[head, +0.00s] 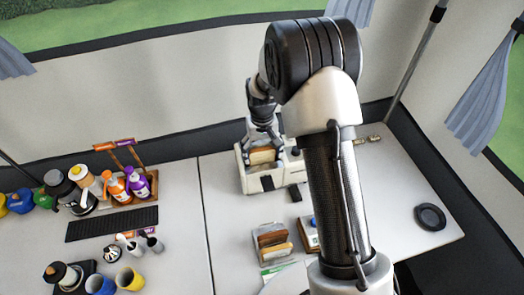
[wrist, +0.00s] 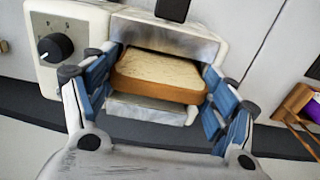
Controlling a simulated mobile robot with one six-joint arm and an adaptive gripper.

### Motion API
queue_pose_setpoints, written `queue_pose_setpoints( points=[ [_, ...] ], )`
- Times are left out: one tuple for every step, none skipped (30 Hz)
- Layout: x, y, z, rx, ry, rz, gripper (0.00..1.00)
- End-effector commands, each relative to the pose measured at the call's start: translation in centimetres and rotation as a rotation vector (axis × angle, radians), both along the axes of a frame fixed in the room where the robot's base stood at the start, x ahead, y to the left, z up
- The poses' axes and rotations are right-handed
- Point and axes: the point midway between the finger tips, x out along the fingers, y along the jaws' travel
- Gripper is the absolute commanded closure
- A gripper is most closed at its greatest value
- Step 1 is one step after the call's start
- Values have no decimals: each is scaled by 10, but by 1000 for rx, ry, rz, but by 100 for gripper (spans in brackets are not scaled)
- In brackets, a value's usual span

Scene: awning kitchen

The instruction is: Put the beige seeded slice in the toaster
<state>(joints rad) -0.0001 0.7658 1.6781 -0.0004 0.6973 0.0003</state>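The beige seeded slice (wrist: 160,76), with a pale speckled face and a brown crust, is at the mouth of the toaster slot in the wrist view. It also shows in the head view (head: 262,156), standing up out of the toaster. The toaster (head: 252,184) is a cream box with metal slot walls; its black dial shows in the wrist view (wrist: 55,47). My gripper (wrist: 162,78) has its blue pads against the slice's two side edges and appears shut on it. The slice's lower part is hidden in the slot.
A rack with other slices (head: 272,238) stands on the worktop in front of the toaster. Bottles (head: 117,188), mugs (head: 130,279) and a dark mat (head: 112,224) are at the left. A black round dish (head: 430,216) lies at the right.

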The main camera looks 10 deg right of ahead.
Motion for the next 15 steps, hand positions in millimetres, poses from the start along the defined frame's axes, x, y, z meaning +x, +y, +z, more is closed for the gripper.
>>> queue_pose_setpoints(
  points=[
    [0, 0, 0, 0, 0, 0, 16],
    [0, 0, 0, 0, 0, 0, 14],
    [0, 0, 0, 0, 0, 0, 11],
    [0, 0, 0, 0, 0, 0, 9],
    [0, 0, 0, 0, 0, 0, 7],
    [0, 0, 0, 0, 0, 0, 5],
    [0, 0, 0, 0, 0, 0, 3],
    [0, 0, 0, 0, 0, 0, 1],
    [0, 0, 0, 0, 0, 0, 0],
    [0, 0, 0, 0, 0, 0, 0],
    [0, 0, 0, 0, 0, 0, 0],
    [0, 0, 0, 0, 0, 0, 0],
    [0, 0, 0, 0, 0, 0, 0],
    [0, 0, 0, 0, 0, 0, 0],
    [0, 0, 0, 0, 0, 0, 0]
  ],
)
